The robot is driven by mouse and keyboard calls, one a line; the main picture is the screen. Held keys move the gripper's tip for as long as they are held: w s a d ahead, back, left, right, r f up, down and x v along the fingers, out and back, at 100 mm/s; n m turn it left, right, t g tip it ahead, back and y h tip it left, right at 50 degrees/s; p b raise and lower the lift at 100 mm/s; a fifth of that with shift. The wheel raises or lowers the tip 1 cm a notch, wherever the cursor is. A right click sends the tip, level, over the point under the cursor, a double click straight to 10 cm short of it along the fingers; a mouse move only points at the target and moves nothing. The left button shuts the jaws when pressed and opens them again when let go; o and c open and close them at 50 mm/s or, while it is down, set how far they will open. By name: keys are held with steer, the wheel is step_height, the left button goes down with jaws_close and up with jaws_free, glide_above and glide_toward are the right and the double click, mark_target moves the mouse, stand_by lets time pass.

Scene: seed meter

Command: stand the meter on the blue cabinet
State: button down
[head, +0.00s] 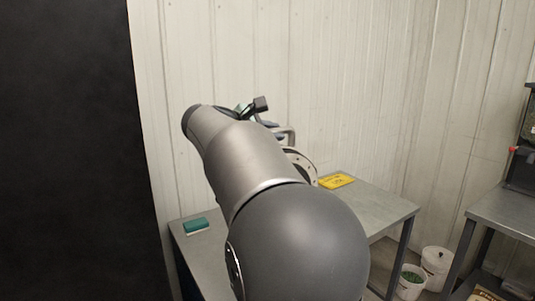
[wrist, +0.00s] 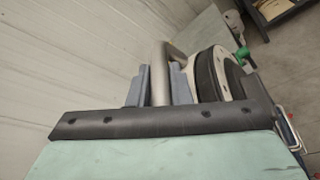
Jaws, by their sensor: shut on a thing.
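My gripper (wrist: 158,92) is shut on the meter's metal handle (wrist: 160,68), with a blue-grey finger on each side of it. The meter (wrist: 206,76) shows to the right of the fingers as a round white and black drum with a green knob. In the head view only part of the meter (head: 301,160) shows, a pale round edge behind my arm. My arm hides most of the meter and gripper there. I cannot make out the blue cabinet for certain. I cannot tell whether the meter touches anything below.
A grey metal table (head: 375,207) stands behind my arm, with a yellow card (head: 337,181) and a green block (head: 196,226) on it. Another bench (head: 505,212) is at the right. White buckets (head: 436,264) stand on the floor between them. A ribbed wall closes the back.

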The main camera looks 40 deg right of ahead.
steer(key=w+d+f+p, duration=0.3)
steer(key=w+d+f, duration=0.4)
steer(key=w+f, duration=0.4)
steer(key=shift+f, duration=0.5)
steer(key=c, duration=1.7)
jaws_free()
steer(key=shift+a+f, duration=0.1)
steer(key=shift+f, duration=0.35)
steer(key=o, duration=0.4)
steer(key=shift+r, duration=0.15)
